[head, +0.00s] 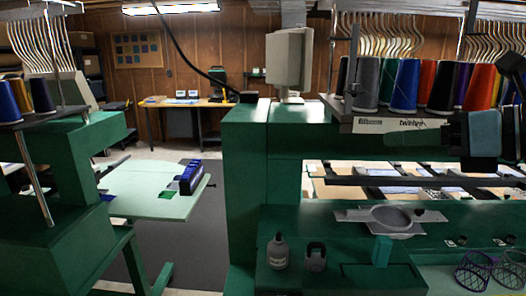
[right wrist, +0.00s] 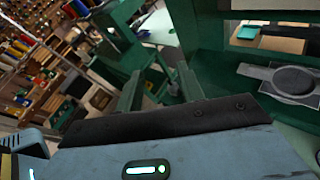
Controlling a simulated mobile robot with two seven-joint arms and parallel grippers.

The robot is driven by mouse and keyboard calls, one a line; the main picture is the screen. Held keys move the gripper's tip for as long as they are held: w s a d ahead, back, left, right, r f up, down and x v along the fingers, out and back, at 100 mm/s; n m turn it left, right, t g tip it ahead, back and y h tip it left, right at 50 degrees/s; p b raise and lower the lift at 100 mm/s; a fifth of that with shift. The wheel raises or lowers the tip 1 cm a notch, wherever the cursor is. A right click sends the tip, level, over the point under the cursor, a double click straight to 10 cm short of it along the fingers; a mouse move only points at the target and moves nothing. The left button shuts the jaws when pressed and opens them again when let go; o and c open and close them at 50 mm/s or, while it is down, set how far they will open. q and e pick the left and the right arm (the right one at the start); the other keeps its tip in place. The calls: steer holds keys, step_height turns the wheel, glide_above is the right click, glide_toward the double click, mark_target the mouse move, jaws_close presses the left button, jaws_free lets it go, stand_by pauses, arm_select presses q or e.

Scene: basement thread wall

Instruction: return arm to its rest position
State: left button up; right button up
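My right arm comes in at the right edge of the head view, with its blue-grey wrist in front of the thread cones. Its right gripper (head: 396,140) points left, in the air in front of the green machine (head: 243,190). In the right wrist view the gripper (right wrist: 158,78) shows two dark green fingers standing apart with nothing between them. My left arm and gripper are not in view.
Coloured thread cones (head: 405,86) stand close behind the right gripper.

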steer(key=s+a+f+m+g+y, duration=0.25)
steer(key=a+f+g+y, duration=0.45)
steer(key=f+y, duration=0.4)
steer(key=w+d+f+m+t+h, duration=0.1)
steer(key=d+f+m+t+h, duration=0.2)
steer(key=f+m+t+h, duration=0.7)
steer(key=w+d+f+m+t+h, duration=0.25)
steer(key=f+m+t, duration=0.35)
steer(key=f+m, duration=0.95)
steer(key=s+d+f+m+g+h, duration=0.1)
steer(key=s+f+m+g+h, duration=0.15)
steer(key=s+f+m, duration=0.4)
steer(key=s+d+f+m+g+h, duration=0.2)
steer(key=s+f+h, duration=0.1)
steer(key=f, duration=0.7)
steer(key=s+a+f+m+g, duration=0.1)
steer(key=s+f+m+g, duration=0.2)
steer(key=s+f, duration=0.9)
steer(key=s+g, duration=0.1)
steer(key=g, duration=0.2)
steer(key=shift+s+a+h, duration=0.3)
steer(key=shift+s+h, duration=0.05)
steer(key=shift+h, duration=0.05)
